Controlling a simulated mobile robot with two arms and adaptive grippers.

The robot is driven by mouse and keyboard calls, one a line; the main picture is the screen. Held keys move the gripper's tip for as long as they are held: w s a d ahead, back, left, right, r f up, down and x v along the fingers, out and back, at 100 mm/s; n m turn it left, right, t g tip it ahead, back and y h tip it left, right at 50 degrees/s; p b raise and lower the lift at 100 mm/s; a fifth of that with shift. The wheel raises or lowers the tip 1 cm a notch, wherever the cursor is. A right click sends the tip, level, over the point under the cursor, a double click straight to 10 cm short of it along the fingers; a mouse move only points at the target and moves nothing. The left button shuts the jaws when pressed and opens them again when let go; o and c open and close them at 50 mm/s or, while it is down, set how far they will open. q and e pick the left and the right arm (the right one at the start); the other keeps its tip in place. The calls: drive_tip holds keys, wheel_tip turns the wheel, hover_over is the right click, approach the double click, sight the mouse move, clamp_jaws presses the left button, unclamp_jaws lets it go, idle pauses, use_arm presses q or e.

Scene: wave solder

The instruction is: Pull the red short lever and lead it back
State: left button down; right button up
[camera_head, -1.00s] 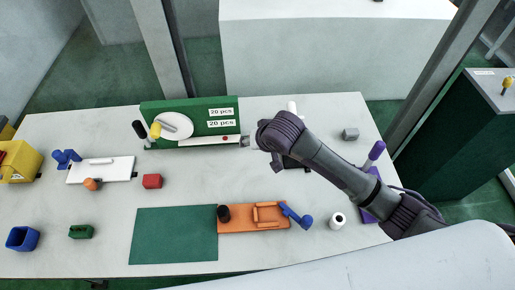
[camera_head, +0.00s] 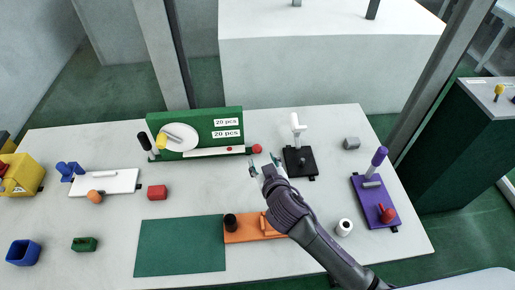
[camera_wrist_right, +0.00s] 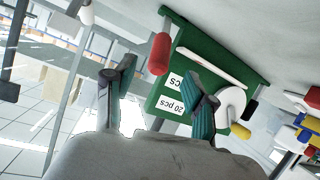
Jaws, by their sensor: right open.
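A short red lever handle (camera_head: 257,148) sticks out at the right end of the green panel fixture (camera_head: 195,118) on the table. In the right wrist view the red handle (camera_wrist_right: 158,53) is a rounded cylinder beyond and between my fingertips. My right gripper (camera_head: 264,164) is open and empty, just in front of this handle and apart from it; its two fingers also show in the wrist view (camera_wrist_right: 160,98). My left gripper is not in view.
A black base with a white lever (camera_head: 296,125) stands close to the right of my gripper. The orange base (camera_head: 240,232) lies partly under my arm.

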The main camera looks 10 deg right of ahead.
sight(257, 149)
drive_tip(key=x, duration=0.8)
drive_tip(key=shift+w+f, duration=0.1)
clamp_jaws()
